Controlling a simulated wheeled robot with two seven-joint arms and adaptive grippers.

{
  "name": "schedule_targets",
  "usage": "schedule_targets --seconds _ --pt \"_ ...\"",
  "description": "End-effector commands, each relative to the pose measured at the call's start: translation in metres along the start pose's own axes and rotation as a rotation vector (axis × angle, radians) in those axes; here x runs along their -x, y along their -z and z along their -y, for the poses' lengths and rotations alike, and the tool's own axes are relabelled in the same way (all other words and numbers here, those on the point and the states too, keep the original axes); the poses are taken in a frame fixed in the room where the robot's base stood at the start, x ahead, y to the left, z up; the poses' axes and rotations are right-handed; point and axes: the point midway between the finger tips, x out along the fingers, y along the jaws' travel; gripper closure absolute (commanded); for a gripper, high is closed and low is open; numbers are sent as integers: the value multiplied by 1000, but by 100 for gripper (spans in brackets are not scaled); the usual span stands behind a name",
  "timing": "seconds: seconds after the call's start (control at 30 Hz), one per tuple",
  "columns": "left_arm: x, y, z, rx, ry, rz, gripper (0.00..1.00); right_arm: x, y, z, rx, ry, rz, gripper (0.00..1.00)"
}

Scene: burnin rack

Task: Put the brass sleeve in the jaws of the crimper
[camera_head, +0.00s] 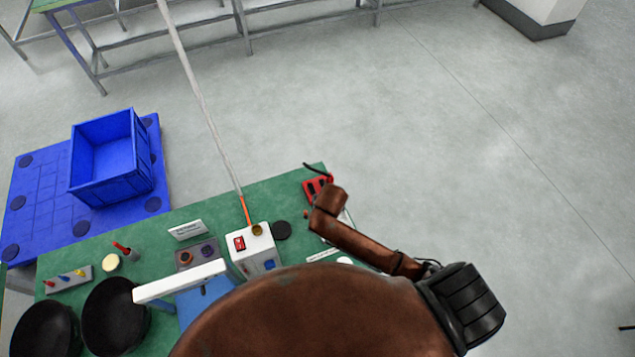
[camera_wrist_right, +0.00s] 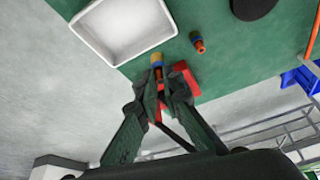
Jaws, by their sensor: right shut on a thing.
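In the right wrist view my right gripper (camera_wrist_right: 163,82) is shut, with a small piece with a brass-yellow end between or just beyond its fingertips. This looks like the brass sleeve (camera_wrist_right: 156,59), its lower part hidden by the fingers. A red block or tool (camera_wrist_right: 187,78) lies close beside and behind the fingers; it also shows in the head view (camera_head: 316,187) with dark slots. I cannot tell whether it is the crimper, and its jaws are not clear. In the head view my forearm hides most of the right gripper. My left gripper is not in view.
A white box (camera_head: 241,257) with a red switch and a tall thin rod stand further left. A blue crate (camera_head: 125,190) is beyond the table.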

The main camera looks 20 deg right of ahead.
Motion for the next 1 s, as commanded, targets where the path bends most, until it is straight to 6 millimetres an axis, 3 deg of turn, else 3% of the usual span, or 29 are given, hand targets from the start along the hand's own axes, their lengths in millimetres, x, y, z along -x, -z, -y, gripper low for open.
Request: schedule_targets --seconds 0.03,0.17,0.33,0.8,1.0 --pt "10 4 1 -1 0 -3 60 -3 -15 -10 -21 -8 9 100" --pt "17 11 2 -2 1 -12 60 -12 -36 -27 -48 -17 4 100" --pt "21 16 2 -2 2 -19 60 -18 -42 -35 -58 -22 -3 100" --pt "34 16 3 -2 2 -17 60 -57 54 -8 -57 -23 -5 100" --pt "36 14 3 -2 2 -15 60 -67 74 -2 -58 -22 -3 100"
